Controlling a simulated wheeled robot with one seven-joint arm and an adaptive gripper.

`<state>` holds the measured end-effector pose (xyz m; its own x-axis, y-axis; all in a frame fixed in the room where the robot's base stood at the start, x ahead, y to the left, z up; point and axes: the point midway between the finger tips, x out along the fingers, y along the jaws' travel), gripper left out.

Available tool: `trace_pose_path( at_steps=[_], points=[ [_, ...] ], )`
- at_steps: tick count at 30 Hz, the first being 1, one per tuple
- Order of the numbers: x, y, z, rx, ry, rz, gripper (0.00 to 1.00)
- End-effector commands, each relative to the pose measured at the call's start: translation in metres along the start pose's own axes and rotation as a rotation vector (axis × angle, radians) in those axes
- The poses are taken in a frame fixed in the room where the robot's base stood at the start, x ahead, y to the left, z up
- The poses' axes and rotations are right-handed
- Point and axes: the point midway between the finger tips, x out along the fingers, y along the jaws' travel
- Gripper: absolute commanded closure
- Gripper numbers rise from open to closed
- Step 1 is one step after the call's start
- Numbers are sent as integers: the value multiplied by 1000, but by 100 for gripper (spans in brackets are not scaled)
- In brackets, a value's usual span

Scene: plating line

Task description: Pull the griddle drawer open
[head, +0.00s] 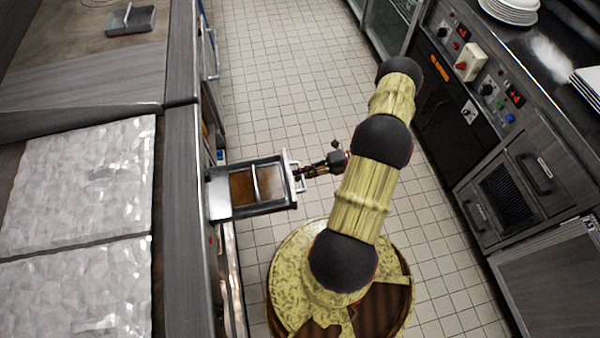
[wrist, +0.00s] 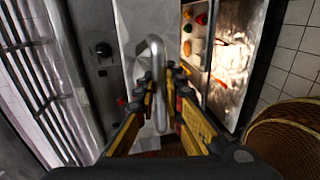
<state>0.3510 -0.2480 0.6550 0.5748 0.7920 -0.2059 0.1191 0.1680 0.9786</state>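The griddle drawer (head: 262,208) sticks out from the left counter into the aisle in the head view. It is a metal box with a brown interior and a crossbar. Its handle (head: 297,178) is on the drawer's aisle-side front. My gripper (head: 303,173) is at that handle, reaching in from the right. In the wrist view, the grey handle bar (wrist: 157,55) runs between the fingers of my gripper (wrist: 161,78), which are closed around it. The exact finger contact is hard to see.
The left counter (head: 180,230) carries pale textured plates and a small grey tray (head: 130,20). A right-hand counter (head: 545,130) has control panels, drawers and stacked white plates (head: 510,8). The tiled aisle floor (head: 280,70) between them is clear beyond my arm.

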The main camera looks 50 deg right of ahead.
Motion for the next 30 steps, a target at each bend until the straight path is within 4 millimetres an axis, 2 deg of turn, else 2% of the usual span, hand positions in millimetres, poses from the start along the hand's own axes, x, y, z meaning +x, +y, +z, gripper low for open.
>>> trace_pose_path(
  at_steps=[9, 20, 23, 30],
  points=[
    [0, 0, 0, 0, 0, 0, 72],
    [-4, 0, 1, -1, -2, 0, 72],
    [-14, 0, 1, -1, -3, -1, 72],
    [-62, 0, 1, -1, -4, -1, 72]
  ],
)
